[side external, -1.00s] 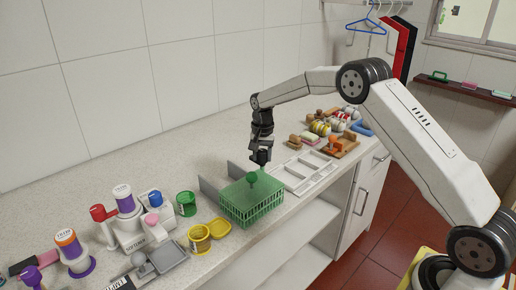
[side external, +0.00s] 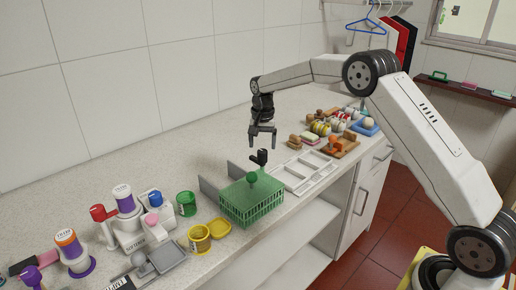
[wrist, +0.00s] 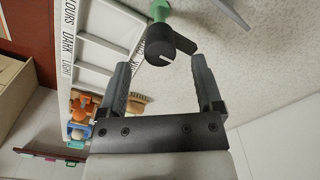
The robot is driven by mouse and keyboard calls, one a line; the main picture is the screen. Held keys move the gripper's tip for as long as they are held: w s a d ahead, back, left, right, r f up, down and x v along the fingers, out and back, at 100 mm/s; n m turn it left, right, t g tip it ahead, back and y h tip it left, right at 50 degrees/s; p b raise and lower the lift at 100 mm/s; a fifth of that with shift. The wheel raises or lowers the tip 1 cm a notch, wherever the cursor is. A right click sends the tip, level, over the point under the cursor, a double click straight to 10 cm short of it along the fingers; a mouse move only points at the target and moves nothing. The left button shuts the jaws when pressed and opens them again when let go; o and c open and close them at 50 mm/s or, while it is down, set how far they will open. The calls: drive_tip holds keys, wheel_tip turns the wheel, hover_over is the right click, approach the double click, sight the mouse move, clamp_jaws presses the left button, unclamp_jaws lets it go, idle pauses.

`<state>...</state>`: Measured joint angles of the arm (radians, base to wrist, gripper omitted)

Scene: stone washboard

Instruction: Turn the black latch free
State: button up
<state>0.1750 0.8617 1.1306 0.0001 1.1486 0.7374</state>
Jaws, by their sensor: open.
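The black latch (side external: 259,157) stands up behind the green basket (side external: 252,200), at the basket's back edge. In the wrist view the latch (wrist: 167,46) is a dark round knob with a white line on its face and an arm pointing right. A green part (wrist: 160,10) shows beyond it. My gripper (side external: 262,147) is above the latch in the side view, pointing down. In the wrist view my gripper (wrist: 162,62) is open, with the latch ahead of and between its two fingertips. Nothing is held. A green knob (side external: 252,178) sits on the basket lid.
A white sorting tray (side external: 299,173) with lettered compartments lies right of the basket. Grey upright panels (side external: 212,190) stand to its left. Bottles, a green cup (side external: 186,204) and a yellow tub (side external: 199,239) stand further left. The counter behind is clear.

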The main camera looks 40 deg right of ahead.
sight(262, 151)
drive_tip(key=shift+r, duration=1.6)
drive_tip(key=s+a+f+n+t, duration=0.1)
drive_tip(key=s+a+n, duration=0.2)
drive_tip(key=s, duration=0.6)
drive_tip(key=s+a+f+n, duration=0.2)
drive_tip(key=s+a+n, duration=0.1)
drive_tip(key=s, duration=0.7)
drive_tip(key=s+a+f+n+t, duration=0.1)
drive_tip(key=s+a+n, duration=0.3)
drive_tip(key=s, duration=0.6)
drive_tip(key=shift+s+f+t, duration=0.2)
drive_tip(key=shift+f+t, duration=0.1)
drive_tip(key=shift+f, duration=0.3)
drive_tip(key=shift+w+a, duration=0.1)
drive_tip(key=shift+w, duration=0.05)
